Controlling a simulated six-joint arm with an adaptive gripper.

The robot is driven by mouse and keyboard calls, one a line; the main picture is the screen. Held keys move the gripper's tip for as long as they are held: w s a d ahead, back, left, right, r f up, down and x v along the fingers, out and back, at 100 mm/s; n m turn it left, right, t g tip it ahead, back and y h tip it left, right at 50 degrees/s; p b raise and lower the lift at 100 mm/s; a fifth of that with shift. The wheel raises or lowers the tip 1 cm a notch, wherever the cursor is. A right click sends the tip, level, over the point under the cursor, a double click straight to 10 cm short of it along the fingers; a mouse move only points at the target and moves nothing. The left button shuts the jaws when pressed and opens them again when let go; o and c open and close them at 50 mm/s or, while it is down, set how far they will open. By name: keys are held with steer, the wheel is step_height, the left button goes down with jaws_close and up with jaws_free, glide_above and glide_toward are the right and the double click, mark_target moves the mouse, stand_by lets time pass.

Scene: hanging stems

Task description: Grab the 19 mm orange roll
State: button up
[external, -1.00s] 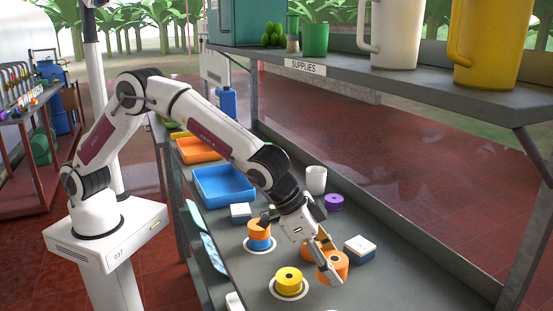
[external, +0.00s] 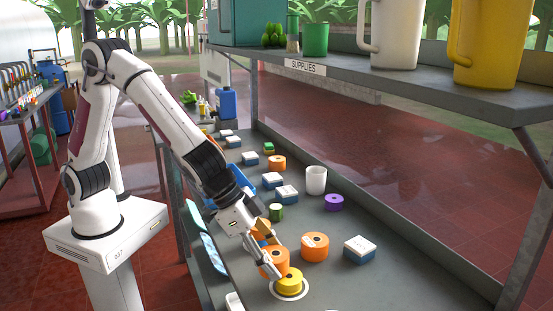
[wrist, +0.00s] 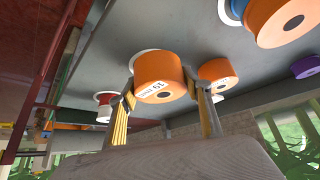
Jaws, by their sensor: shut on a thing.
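My gripper (external: 262,258) is shut on an orange roll (wrist: 160,75), with a finger on either side of it. The held roll's label reads 19 mm in the wrist view. In the external view the held roll (external: 274,262) is just behind a yellow roll (external: 289,279), overlapping it in the picture; I cannot tell how high it is held. Another orange roll (external: 314,246) with a pale label stands to its right on the bench.
A blue and white box (external: 359,250), a purple roll (external: 334,202), a white cup (external: 316,180) and a green roll (external: 276,212) stand on the bench. A blue tray (external: 241,178) is partly hidden by my arm. The bench's right front is clear.

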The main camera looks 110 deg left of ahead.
steer(key=s, duration=0.2)
steer(key=s+d, duration=0.1)
steer(key=s, duration=0.5)
steer(key=shift+d, duration=0.35)
